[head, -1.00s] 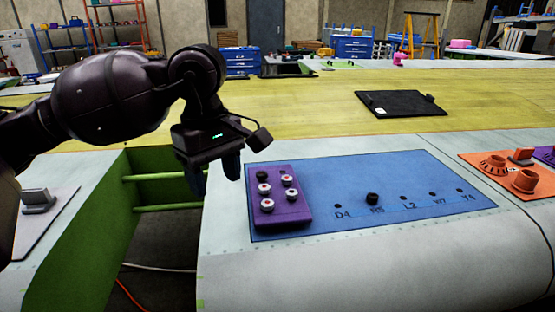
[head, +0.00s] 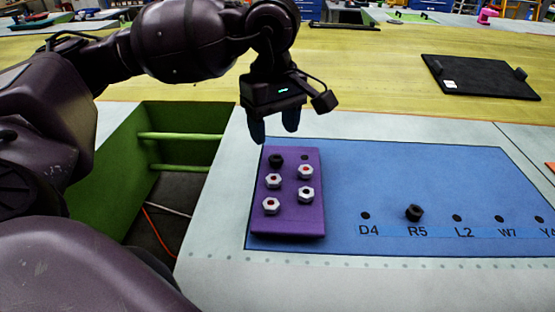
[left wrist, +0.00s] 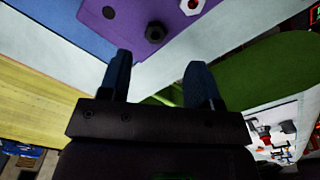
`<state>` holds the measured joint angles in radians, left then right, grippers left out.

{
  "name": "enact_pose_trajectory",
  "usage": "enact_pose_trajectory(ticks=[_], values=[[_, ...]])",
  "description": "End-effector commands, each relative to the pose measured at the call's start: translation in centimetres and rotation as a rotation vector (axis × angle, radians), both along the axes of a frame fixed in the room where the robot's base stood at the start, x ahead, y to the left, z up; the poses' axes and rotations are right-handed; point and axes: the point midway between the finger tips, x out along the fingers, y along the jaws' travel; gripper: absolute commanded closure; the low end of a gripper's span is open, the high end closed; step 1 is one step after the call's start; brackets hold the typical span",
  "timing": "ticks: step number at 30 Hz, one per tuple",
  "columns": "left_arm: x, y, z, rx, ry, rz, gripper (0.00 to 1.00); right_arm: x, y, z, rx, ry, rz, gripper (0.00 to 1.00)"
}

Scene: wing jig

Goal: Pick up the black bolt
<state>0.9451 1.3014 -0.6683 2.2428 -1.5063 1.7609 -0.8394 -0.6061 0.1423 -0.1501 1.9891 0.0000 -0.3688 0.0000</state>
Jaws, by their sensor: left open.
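A black bolt (head: 276,159) stands in the back left spot of a purple block (head: 295,221). It also shows in the left wrist view (left wrist: 155,32), beyond the fingertips. Another black bolt (head: 414,212) stands at the R5 hole of the blue panel (head: 345,180). My left gripper (head: 274,133) is open and empty, fingers down, just behind and above the block's back edge. The fingertips are apart from the bolt. In the left wrist view my left gripper (left wrist: 157,62) shows a clear gap between its fingers. My right gripper is not in view.
Several silver hex bolts with red centres (head: 305,171) stand in the block, beside one empty hole (head: 304,157). Empty holes D4 (head: 365,215) and L2 (head: 457,217) flank R5. A green-walled opening (head: 170,150) lies left. A black plate (head: 480,77) lies behind on yellow.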

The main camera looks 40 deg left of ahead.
Motion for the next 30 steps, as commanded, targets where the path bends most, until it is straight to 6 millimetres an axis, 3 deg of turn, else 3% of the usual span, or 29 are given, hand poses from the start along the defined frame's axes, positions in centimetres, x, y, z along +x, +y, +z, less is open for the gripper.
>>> enact_pose_trajectory(ticks=[10,19,28,30], values=[[0.1,0.1,-2.6,-0.001,0.003,-0.001,0.43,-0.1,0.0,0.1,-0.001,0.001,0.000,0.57],[0.5,0.2,-6.4,-0.001,0.002,-0.001,0.43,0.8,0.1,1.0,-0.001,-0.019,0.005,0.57],[0.5,0.2,-6.9,-0.001,0.000,-0.001,0.43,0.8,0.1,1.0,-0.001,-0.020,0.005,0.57],[0.5,0.2,-6.9,-0.001,0.000,-0.001,0.50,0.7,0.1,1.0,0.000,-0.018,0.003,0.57]])
